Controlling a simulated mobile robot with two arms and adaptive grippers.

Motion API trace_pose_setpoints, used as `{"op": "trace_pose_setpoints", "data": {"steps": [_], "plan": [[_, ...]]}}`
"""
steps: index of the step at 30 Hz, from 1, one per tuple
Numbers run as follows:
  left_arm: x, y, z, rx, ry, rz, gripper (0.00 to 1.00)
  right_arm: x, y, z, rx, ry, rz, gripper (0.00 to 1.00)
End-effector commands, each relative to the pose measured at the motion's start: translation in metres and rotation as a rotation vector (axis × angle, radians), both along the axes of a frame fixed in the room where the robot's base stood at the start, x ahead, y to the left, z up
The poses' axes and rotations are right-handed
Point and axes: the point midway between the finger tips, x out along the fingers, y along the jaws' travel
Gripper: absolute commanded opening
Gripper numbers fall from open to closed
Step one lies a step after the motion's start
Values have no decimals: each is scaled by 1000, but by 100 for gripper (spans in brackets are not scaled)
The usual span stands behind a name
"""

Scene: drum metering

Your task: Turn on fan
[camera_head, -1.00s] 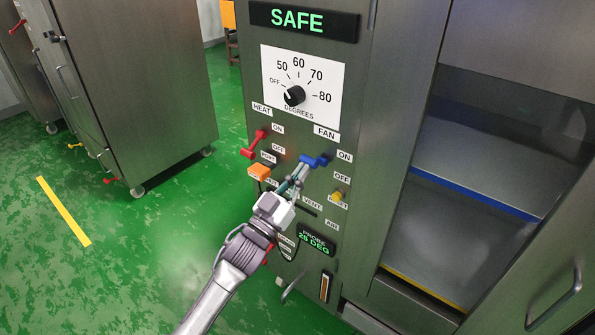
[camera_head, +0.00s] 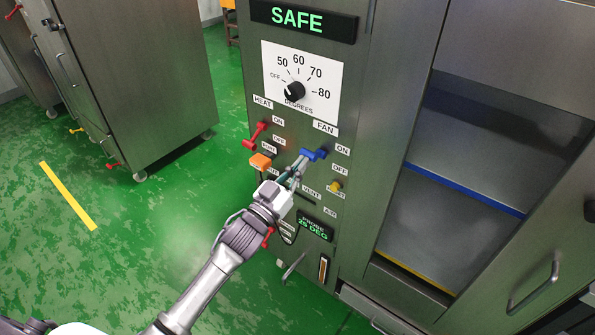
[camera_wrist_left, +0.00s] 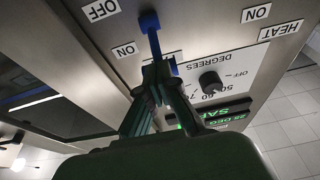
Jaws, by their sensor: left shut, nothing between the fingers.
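The blue fan switch (camera_head: 314,154) is on the steel control panel, under the FAN label and close to the ON label. In the left wrist view, the blue lever (camera_wrist_left: 151,33) points toward my fingertips, its end beside the ON label. My left gripper (camera_head: 297,169) is shut and empty, with its tips at the lever's near end. In the left wrist view, the left gripper (camera_wrist_left: 160,75) partly hides the lever's end, and I cannot tell whether they touch. My right gripper is not in view.
The red heat switch (camera_head: 256,135) and an orange knob (camera_head: 260,161) are left of the fan switch. A yellow knob (camera_head: 335,187) is below right. The dial (camera_head: 294,91) is above, under a SAFE display (camera_head: 298,18). Green floor (camera_head: 120,235) is open at left.

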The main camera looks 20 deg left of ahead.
Motion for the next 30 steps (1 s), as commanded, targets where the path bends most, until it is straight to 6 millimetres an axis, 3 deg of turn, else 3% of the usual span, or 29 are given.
{"op": "trace_pose_setpoints", "data": {"steps": [1, 2, 18, 26, 30], "plan": [[1, 1, 14, -6, -26, 0, 0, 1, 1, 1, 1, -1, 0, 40], [0, 1, 13, -6, -26, 0, 0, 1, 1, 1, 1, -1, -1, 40], [-66, 25, -18, -2, -6, 1, 0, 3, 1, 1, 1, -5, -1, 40], [-75, 29, -21, -3, -5, 1, 0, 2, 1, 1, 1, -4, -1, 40], [-75, 28, -1, -3, -5, 1, 0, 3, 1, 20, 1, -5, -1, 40]]}}
